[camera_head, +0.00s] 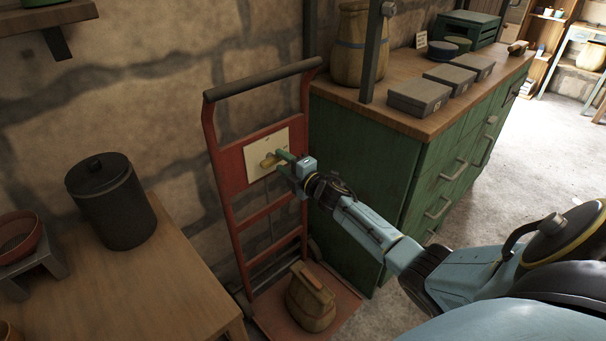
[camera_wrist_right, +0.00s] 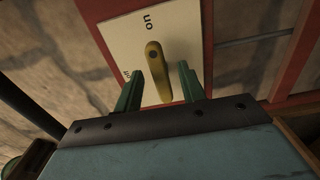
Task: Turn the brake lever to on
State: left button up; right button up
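The brake lever (camera_head: 267,161) is a short yellow handle on a cream plate (camera_head: 254,150) fixed to a red hand truck. In the right wrist view the lever (camera_wrist_right: 157,72) has its dark pivot at the upper end, and its free end points toward my gripper. The plate (camera_wrist_right: 120,38) shows "on", upside down, above the pivot and a small, partly hidden label, apparently "off", at the left. My right gripper (camera_wrist_right: 160,88) is open, its green fingers on either side of the lever's free end with visible gaps. It also shows in the head view (camera_head: 283,161). My left gripper is out of view.
The red hand truck (camera_head: 226,193) leans near the stone wall, with a sack (camera_head: 311,301) on its base. A green cabinet (camera_head: 366,185) stands right of it, with boxes on top. A wooden table (camera_head: 150,275) with a dark canister (camera_head: 112,202) is at the left.

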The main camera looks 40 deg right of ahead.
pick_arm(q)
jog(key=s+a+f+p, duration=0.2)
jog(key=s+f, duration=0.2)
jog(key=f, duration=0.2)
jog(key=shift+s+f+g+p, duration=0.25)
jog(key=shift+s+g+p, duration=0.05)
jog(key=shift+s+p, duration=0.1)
pick_arm(e)
jog(key=s, duration=1.1)
jog(key=shift+s+d, duration=0.4)
jog(key=shift+d, duration=0.05)
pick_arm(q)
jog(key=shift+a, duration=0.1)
